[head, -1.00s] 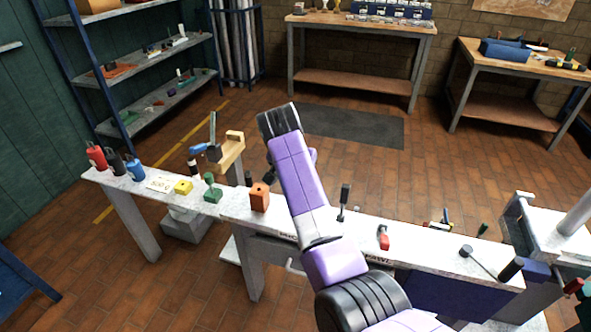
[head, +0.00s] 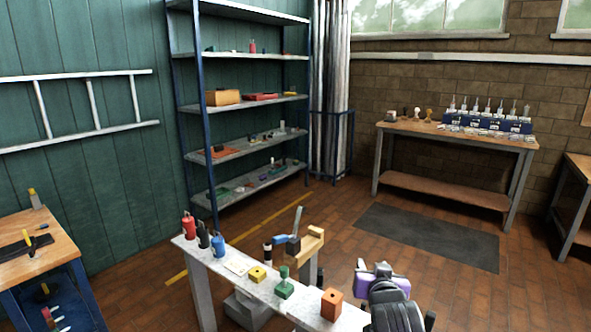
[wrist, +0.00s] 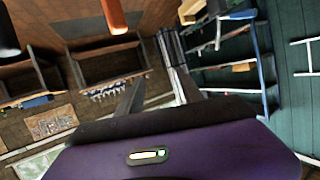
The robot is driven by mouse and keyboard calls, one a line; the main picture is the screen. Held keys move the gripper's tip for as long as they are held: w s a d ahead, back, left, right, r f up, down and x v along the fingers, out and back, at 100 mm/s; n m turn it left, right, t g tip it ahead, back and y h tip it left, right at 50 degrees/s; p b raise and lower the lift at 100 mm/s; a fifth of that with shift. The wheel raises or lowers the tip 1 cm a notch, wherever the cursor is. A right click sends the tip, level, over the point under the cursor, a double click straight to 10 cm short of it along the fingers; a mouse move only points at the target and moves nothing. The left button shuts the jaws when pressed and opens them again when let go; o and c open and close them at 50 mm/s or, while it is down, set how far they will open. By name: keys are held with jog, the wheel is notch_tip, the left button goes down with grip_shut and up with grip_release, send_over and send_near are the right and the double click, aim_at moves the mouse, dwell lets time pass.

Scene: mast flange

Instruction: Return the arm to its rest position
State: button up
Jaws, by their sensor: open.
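My arm shows at the bottom right of the head view as a purple and black link (head: 385,285), beside the orange block on the bench. My gripper is not clearly visible in the head view. In the wrist view my gripper (wrist: 157,74) shows two grey fingers apart, with nothing held between them, above its purple housing. The wrist view is turned over, with floor at the top and walls below.
A shelf rack (head: 245,150) and back table (head: 455,137) stand farther off. Floor between is open.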

jog(key=s+f+n+y+p, duration=0.1)
jog(key=s+f+n+p, duration=0.1)
jog(key=s, duration=5.6)
jog(key=shift+d+t+y, duration=0.4)
